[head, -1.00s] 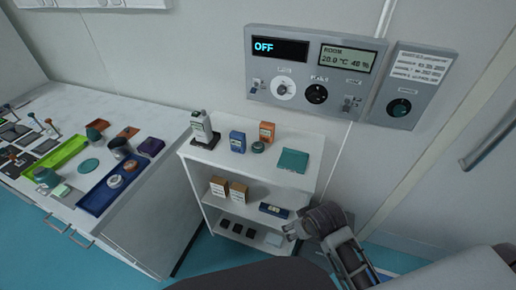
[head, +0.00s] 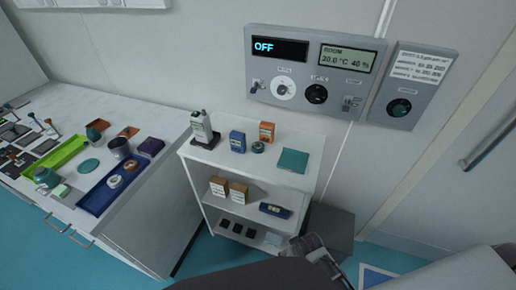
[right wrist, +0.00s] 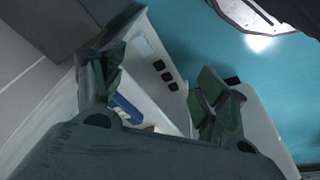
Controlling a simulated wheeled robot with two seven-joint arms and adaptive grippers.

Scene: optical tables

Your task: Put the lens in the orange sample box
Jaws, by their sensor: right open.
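An orange box (head: 267,132) stands on the top of the white shelf unit (head: 225,160); whether it is the sample box I cannot tell for certain. A small dark round piece (head: 258,147) lies in front of it, and pale rings (head: 115,181) lie in a blue tray on the left bench. I cannot tell which thing is the lens. My right gripper (head: 312,244) is low at the right foot of the shelf unit. In the right wrist view its fingers (right wrist: 158,92) are spread, with no held object visible between them. My left gripper is not in view.
The shelf top also holds a blue box (head: 237,141), a bottle (head: 201,127) and a teal pad (head: 293,161). Lower shelves carry brown boxes (head: 228,189), a blue case (head: 275,210) and black pieces (head: 237,228). The floor right of the shelf is partly open.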

